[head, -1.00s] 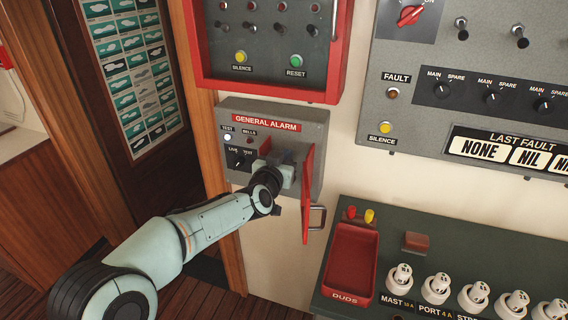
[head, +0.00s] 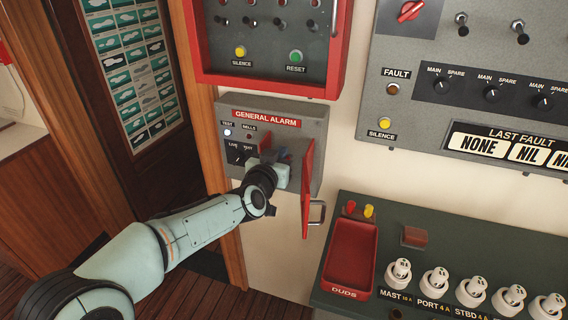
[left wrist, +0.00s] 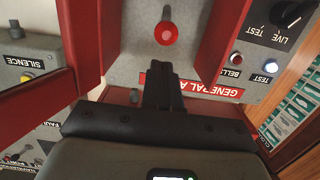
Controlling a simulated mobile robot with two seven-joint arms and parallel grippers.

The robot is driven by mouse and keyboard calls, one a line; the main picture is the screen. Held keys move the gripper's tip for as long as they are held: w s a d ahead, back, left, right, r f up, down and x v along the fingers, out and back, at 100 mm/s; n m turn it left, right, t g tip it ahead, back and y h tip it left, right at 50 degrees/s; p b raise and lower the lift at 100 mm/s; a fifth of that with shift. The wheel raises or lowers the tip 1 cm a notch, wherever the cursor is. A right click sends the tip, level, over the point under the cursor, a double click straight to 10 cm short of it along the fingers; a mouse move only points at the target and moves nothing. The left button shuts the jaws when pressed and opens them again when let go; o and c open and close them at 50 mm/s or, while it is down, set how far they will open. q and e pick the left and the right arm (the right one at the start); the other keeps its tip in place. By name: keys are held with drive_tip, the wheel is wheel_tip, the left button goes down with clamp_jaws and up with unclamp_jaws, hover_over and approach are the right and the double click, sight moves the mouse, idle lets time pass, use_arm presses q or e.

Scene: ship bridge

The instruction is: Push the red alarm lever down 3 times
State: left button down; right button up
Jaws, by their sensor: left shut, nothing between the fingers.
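The grey general alarm box (head: 230,178) is on the wall in the head view, with its red cover (head: 307,190) swung open to the right. My left gripper (head: 284,158) is at the box front beside the cover, and the lever is hidden behind it there. In the left wrist view, which is upside down, the red alarm lever (left wrist: 166,32) shows its round red end between red side walls. My left gripper (left wrist: 163,82) is shut and empty, just above the lever on the box, by the general alarm label. No contact between them shows.
A red-framed panel (head: 268,84) is right above the box. A grey fault panel (head: 375,108) is to the upper right. A green console (head: 420,210) with a red duds tray (head: 350,255) is at lower right. A wooden post (head: 213,160) stands left of the box.

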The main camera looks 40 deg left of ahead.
sight(288, 157)
use_arm(q)
drive_tip(key=v, duration=0.5)
drive_tip(key=shift+s, duration=0.35)
use_arm(e)
drive_tip(key=shift+s+f, duration=0.1)
drive_tip(key=shift+f, duration=0.15)
idle(0.3)
